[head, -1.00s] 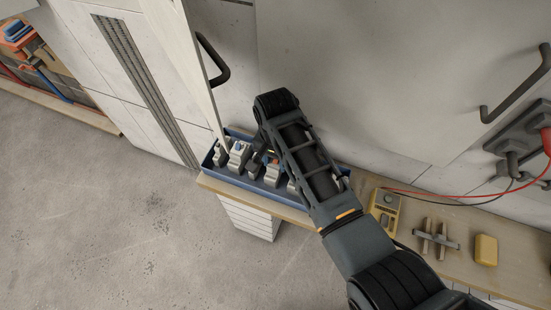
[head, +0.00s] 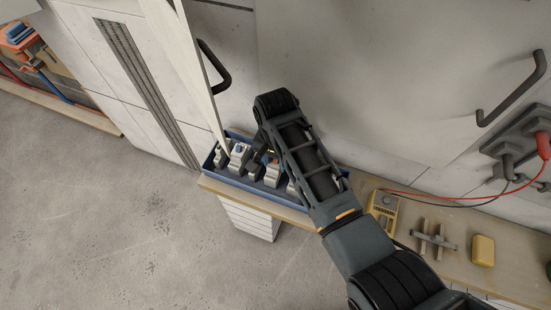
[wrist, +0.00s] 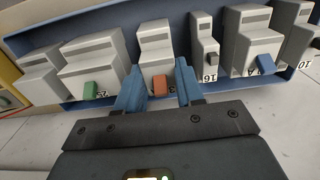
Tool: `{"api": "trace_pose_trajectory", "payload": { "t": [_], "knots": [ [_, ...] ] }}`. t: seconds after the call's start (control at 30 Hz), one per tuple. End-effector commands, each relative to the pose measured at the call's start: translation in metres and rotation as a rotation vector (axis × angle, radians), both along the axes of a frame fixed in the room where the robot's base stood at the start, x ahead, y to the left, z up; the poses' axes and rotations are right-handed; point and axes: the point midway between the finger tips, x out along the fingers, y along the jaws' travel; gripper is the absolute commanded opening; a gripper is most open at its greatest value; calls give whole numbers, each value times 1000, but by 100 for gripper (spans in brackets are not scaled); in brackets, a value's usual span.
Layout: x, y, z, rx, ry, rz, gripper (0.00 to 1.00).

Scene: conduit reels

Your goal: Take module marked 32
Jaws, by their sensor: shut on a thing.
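In the wrist view, a grey module (wrist: 155,45) with an orange lever (wrist: 160,86) stands in a row of modules in a blue tray (wrist: 118,17). My gripper (wrist: 159,88) has its two blue fingers on either side of this module's lower front and is shut on it. The module's mark beside the lever is mostly hidden by a finger, so I cannot read it fully. To its right is a narrow module marked 16 (wrist: 205,40); to its left is a wider one with a green lever (wrist: 92,65).
A module with a blue lever (wrist: 250,40) stands right of the 16. The tray (head: 228,183) sits on a wooden bench (head: 455,225) against a wall. A black handle (head: 218,75) projects above the tray.

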Motion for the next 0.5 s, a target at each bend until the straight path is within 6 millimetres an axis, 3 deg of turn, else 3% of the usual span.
{"api": "trace_pose_trajectory", "payload": {
  "t": [0.5],
  "knots": [
    [0,0,10,1,-1,0,0]
  ]
}}
